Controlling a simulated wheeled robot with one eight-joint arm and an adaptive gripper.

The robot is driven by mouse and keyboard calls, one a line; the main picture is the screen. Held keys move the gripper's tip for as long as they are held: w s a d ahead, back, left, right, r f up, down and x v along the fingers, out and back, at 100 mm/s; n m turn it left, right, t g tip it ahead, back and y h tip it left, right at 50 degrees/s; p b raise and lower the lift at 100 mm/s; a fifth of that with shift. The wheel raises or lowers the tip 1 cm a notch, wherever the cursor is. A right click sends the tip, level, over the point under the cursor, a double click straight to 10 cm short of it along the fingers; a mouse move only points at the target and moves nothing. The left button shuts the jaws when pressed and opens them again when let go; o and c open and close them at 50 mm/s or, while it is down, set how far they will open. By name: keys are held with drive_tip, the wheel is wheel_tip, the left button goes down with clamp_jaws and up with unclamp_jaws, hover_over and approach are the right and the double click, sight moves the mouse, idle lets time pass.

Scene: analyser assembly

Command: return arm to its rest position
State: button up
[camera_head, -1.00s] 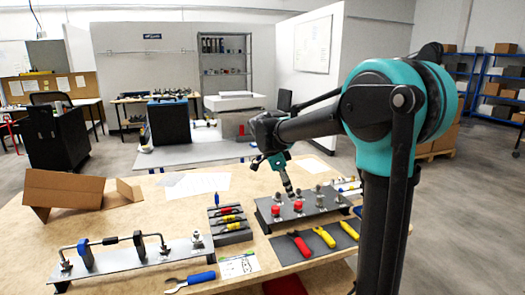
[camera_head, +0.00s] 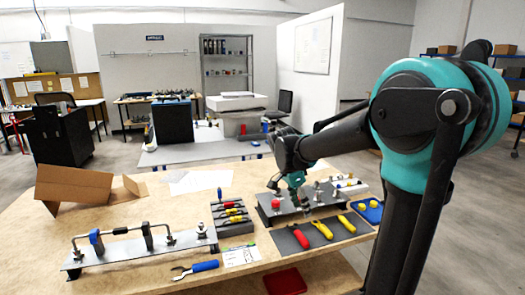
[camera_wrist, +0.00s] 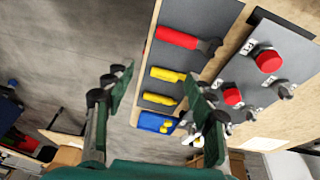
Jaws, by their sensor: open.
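My gripper (camera_head: 302,203) hangs over the right part of the table, by the front side of the grey plate with red knobs (camera_head: 281,209). In the wrist view my gripper (camera_wrist: 161,92) has its two green fingers wide apart with nothing between them. My arm runs from the right edge, its teal shoulder large in the head view. The dark mat (camera_head: 284,243) with one red-handled and two yellow-handled tools lies just in front of the plate. Part of the plate is hidden behind my gripper.
A blue tray (camera_head: 378,218) sits at the table's right end. A red tray (camera_head: 285,281) lies below the table's front edge.

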drive_tip(key=s+d+f+n+t+y, duration=0.1)
drive_tip(key=s+d+f+n, duration=0.2)
drive_tip(key=s+f+n, duration=0.3)
drive_tip(key=s+d+f+n+t+y, duration=0.2)
drive_tip(key=s+f+n, duration=0.5)
drive_tip(key=s, duration=0.5)
drive_tip(key=shift+d+f+n, duration=0.3)
drive_tip(key=shift+d+f, duration=0.2)
drive_tip(key=shift+d, duration=0.05)
